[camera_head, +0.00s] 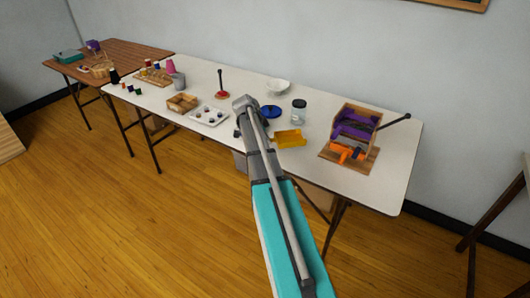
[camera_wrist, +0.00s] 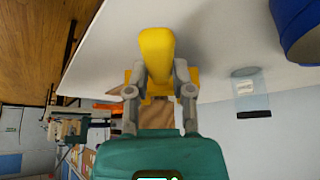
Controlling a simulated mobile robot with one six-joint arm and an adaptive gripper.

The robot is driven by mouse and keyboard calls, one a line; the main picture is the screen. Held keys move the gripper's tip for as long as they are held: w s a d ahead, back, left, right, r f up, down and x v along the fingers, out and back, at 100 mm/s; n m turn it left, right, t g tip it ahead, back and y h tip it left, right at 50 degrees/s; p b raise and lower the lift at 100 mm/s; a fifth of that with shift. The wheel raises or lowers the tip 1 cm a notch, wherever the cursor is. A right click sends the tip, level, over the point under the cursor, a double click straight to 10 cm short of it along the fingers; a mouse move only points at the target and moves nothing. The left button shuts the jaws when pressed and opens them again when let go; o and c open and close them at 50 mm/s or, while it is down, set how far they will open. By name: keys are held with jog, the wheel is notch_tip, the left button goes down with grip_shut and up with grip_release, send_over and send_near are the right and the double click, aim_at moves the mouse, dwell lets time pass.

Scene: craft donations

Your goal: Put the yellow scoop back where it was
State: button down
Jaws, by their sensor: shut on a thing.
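The yellow scoop (camera_wrist: 156,45) is between the two grey fingers of my gripper (camera_wrist: 160,76) in the wrist view, and the fingers are shut on it. In the head view the scoop (camera_head: 290,138) shows just right of my arm, over the front part of the white table (camera_head: 385,188). My gripper's fingers are hidden behind my arm there. I cannot tell whether the scoop touches the tabletop.
A glass jar (camera_head: 299,110) and a blue round thing (camera_head: 266,111) stand behind the scoop. A wooden box with purple and orange contents (camera_head: 357,124) stands to its right. A muffin-like tray (camera_head: 209,116) and a red-based post (camera_head: 221,94) are left.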

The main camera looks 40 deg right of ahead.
jog(key=shift+w+d+f, duration=0.3)
jog(key=shift+f, duration=0.2)
jog(key=shift+w+d+f+b, duration=0.2)
jog(key=shift+f+b, duration=0.2)
jog(key=shift+b, duration=0.1)
jog(key=shift+w+d+f+b, duration=0.15)
jog(key=shift+w+f+b, duration=0.05)
jog(key=shift+f+b, duration=0.2)
jog(key=shift+s+f+b, duration=0.1)
jog(key=shift+f+b, duration=1.15)
jog(key=shift+b, duration=0.1)
jog(key=shift+c, duration=2.4)
grip_release()
jog(key=shift+a+r, duration=0.1)
jog(key=shift+r, duration=0.05)
jog(key=p+v, duration=0.3)
jog(key=shift+a+r+p, duration=0.1)
jog(key=shift+r+p, duration=0.25)
jog(key=shift+r, duration=0.05)
jog(key=p+v, duration=0.7)
jog(key=v, duration=0.1)
